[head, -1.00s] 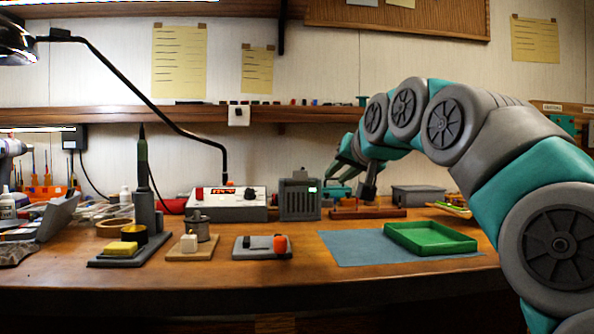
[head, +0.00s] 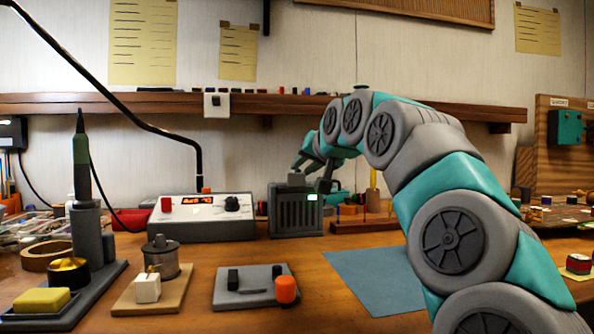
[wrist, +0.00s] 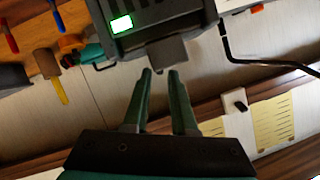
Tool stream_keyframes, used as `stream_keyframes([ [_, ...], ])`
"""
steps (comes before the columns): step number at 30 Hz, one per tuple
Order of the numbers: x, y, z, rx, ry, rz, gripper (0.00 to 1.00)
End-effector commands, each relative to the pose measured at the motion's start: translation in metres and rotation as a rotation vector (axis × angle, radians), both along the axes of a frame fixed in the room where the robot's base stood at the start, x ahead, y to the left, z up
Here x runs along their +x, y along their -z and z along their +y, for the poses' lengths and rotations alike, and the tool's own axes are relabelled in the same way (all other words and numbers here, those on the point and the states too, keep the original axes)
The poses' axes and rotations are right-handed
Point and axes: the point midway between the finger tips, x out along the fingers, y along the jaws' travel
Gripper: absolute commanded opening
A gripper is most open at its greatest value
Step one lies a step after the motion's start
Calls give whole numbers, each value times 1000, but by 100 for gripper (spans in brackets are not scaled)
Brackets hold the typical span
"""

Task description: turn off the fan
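The fan looks to be the dark grey ribbed box (head: 297,214) on the bench, with a lit green indicator (head: 312,197) on its front. A small grey block (head: 296,179), seemingly its switch, stands on top. In the wrist view the fan (wrist: 165,18) is at the top, upside down, its green light lit and the block (wrist: 168,54) projecting toward my fingers. My gripper (wrist: 161,72) is open by a narrow gap, with nothing between the fingertips. The tips are close to the block; contact is not clear. In the head view my gripper (head: 301,165) is just above the fan's top.
A power supply (head: 205,218) with a red display stands left of the fan. A wooden rack (head: 362,226) is to the right. A shelf (head: 120,104) runs behind. A switch pad (head: 252,298) with an orange knob and a blue mat (head: 365,277) lie in front.

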Motion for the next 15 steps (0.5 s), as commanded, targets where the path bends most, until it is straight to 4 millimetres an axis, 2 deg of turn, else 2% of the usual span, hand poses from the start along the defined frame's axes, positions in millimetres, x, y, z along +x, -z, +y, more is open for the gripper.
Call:
stream_keyframes([
  [6,23,8,11,1,1,-1,25],
  [15,34,14,16,0,0,-2,25],
])
